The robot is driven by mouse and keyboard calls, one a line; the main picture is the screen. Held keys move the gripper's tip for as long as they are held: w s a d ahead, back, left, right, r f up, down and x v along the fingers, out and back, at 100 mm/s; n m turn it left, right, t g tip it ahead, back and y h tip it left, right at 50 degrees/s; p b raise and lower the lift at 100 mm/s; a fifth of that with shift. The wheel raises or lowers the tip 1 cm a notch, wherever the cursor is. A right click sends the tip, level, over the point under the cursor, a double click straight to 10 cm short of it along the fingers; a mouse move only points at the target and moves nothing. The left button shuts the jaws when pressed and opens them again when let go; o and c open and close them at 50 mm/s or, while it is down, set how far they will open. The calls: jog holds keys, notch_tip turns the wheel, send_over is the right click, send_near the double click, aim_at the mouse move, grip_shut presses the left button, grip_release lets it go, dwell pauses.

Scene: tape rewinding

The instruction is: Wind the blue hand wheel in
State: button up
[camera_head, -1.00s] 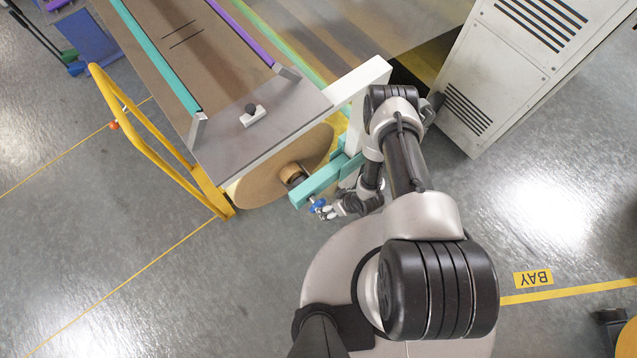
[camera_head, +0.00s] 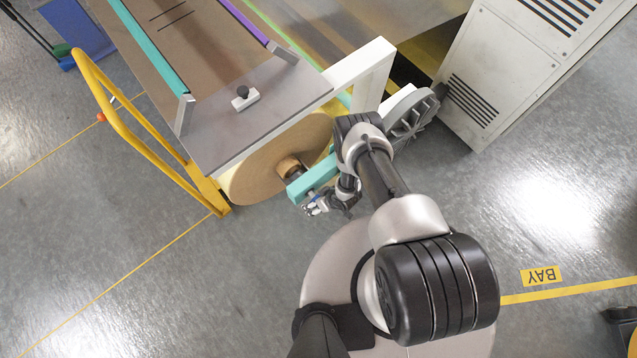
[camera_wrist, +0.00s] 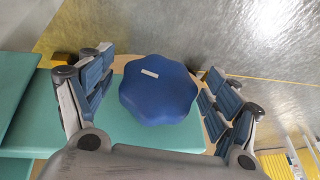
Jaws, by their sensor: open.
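The blue hand wheel (camera_wrist: 158,92) is a lobed knob with a small pale label, seen in the wrist view on the end of a teal arm (camera_wrist: 120,125). My gripper (camera_wrist: 155,85) is open, with one finger on each side of the wheel and a visible gap to both. In the head view my gripper (camera_head: 314,208) is at the end of the teal arm (camera_head: 312,181), and the wheel is mostly hidden there. A large brown roll (camera_head: 255,178) sits behind the teal arm, with its core near the arm's end.
A yellow rail (camera_head: 130,128) stands left of the machine table (camera_head: 205,125). A grey ribbed disc (camera_head: 412,112) is right of my arm, near a pale vented cabinet (camera_head: 505,75). The floor at the front left is clear.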

jog(key=shift+c, duration=0.4)
jog(key=c, duration=0.9)
jog(key=shift+w+f+g+y+b, duration=0.1)
jog(key=shift+g+y+b, duration=0.2)
jog(key=shift+y+b, duration=0.45)
jog(key=shift+c, duration=0.2)
jog(key=shift+w+m+g+y, duration=0.15)
jog(key=shift+m+g+y, duration=0.35)
jog(key=shift+y, duration=0.55)
jog(key=shift+r+g, duration=0.2)
jog(key=shift+g, duration=0.1)
jog(key=o, duration=1)
jog(key=shift+s, duration=0.2)
